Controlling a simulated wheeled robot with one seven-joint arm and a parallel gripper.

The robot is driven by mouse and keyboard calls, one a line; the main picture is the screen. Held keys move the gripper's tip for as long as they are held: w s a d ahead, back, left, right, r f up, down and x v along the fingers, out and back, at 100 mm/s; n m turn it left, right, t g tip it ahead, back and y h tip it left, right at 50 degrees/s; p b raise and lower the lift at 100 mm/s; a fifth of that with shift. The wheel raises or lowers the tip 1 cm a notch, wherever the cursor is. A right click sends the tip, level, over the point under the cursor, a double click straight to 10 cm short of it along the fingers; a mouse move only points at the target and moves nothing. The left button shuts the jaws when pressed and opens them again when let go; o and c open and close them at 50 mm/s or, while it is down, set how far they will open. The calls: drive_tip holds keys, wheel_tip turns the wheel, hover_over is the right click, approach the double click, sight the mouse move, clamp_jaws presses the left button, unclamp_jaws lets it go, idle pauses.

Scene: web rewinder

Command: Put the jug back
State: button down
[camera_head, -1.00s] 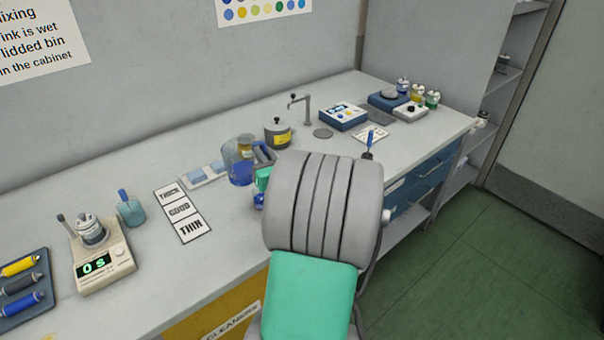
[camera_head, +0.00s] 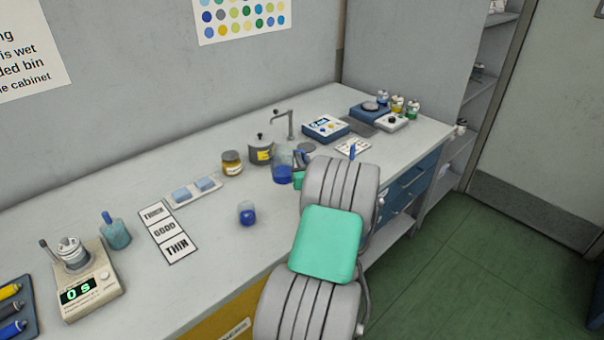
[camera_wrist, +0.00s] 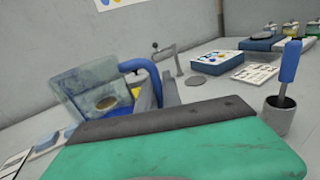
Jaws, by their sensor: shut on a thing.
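The jug (camera_head: 283,172) is clear, with blue liquid at its bottom and a blue handle. It looks upright in the head view, over the counter in front of the grey lidded pot. I cannot tell whether its base touches the counter. In the wrist view the jug (camera_wrist: 80,92) fills the left side, with its handle (camera_wrist: 140,66) at the jaws. My gripper (camera_head: 303,160) is shut on the jug's handle; my arm hides part of it in the head view. The jaws also show in the wrist view (camera_wrist: 162,90).
A small blue-filled cup (camera_head: 247,214) stands left of my arm. A yellow jar (camera_head: 232,163), grey pot (camera_head: 261,149) and tap (camera_head: 290,124) stand behind. A THICK/GOOD/THIN card (camera_head: 166,232) and timer scale (camera_head: 88,285) lie left. A blue-handled tool (camera_wrist: 290,70) stands in a pot at right.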

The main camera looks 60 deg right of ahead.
drive_tip(key=d+f, duration=0.1)
drive_tip(key=w+d+f, duration=0.1)
drive_tip(key=f, duration=0.1)
drive_tip(key=w+d+f, duration=0.1)
drive_tip(key=f, duration=0.1)
drive_tip(key=shift+d+f, duration=0.25)
drive_tip(key=shift+d, duration=0.15)
wheel_tip(320, 180, down, 3)
drive_tip(key=shift+d+r, duration=0.15)
drive_tip(key=shift+f, duration=0.2)
drive_tip(key=shift+f, duration=0.1)
drive_tip(key=shift+f+b, duration=0.15)
drive_tip(key=shift+b, duration=0.15)
drive_tip(key=c, duration=1.5)
unclamp_jaws()
drive_tip(key=shift+r, duration=0.3)
drive_tip(key=b+v, duration=0.1)
drive_tip(key=v, duration=1.1)
